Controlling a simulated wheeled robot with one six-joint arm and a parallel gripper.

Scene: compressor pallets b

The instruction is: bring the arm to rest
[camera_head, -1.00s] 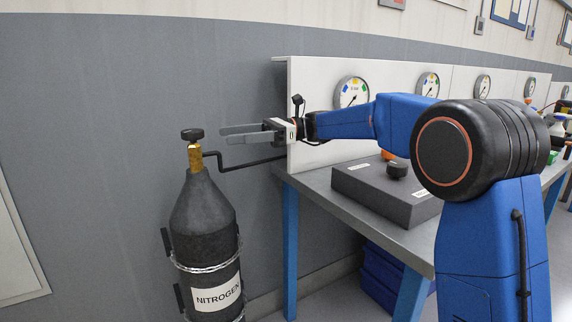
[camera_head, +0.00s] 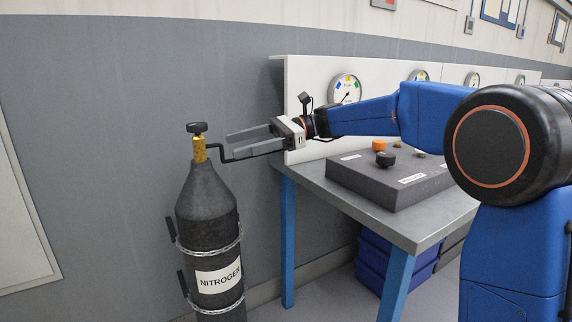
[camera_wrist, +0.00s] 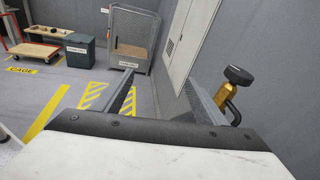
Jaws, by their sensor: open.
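My gripper (camera_head: 240,142) is open, with nothing between its two grey fingers. In the head view it is held out to the left of the bench, just right of the brass valve (camera_head: 199,149) of the nitrogen cylinder (camera_head: 207,215). The cylinder is dark, upright and labelled NITROGEN, with a black knob (camera_head: 196,128) on top. In the wrist view the open fingers (camera_wrist: 160,98) reach forward, and the knob (camera_wrist: 239,75) and brass valve (camera_wrist: 224,94) show right of the right finger. I cannot tell whether the near finger touches the valve's black pipe.
A bench (camera_head: 400,228) with a dark control box (camera_head: 385,182), orange and black knobs, and a white panel (camera_head: 300,85) of gauges stands right. Blue crates (camera_head: 378,262) lie beneath. The wrist view shows a wire cage (camera_wrist: 130,45), a bin (camera_wrist: 78,53), a cart (camera_wrist: 30,55) and open floor.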

